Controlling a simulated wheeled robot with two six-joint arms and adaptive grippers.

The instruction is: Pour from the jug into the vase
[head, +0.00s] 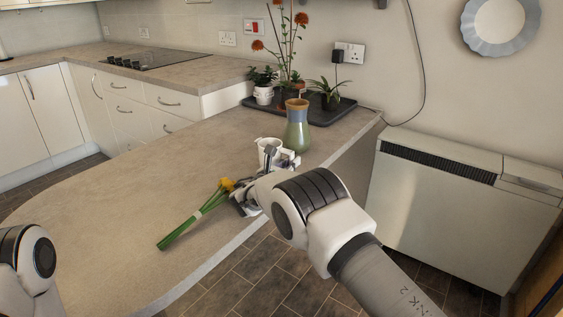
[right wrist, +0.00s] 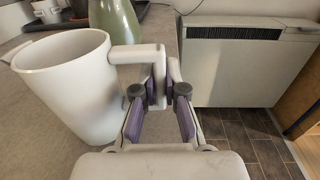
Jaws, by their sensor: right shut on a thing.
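A white jug (head: 269,150) is at the right part of the counter, just in front of the vase; it fills the left of the right wrist view (right wrist: 72,88). My right gripper (head: 287,159) is shut on the jug's handle, seen between its fingers in the right wrist view (right wrist: 158,78). The jug looks about upright; I cannot tell whether its base touches the counter. The green vase (head: 297,128) with a tan rim stands upright close behind the jug. The jug's contents are not visible. My left arm shows at the lower left, its gripper out of frame.
Yellow flowers with tied green stems (head: 196,218) lie on the counter (head: 110,225) left of my right arm. A dark tray (head: 340,111) with potted plants is behind the vase. A white heater (head: 455,205) stands at right, beyond the counter edge. The counter's left is clear.

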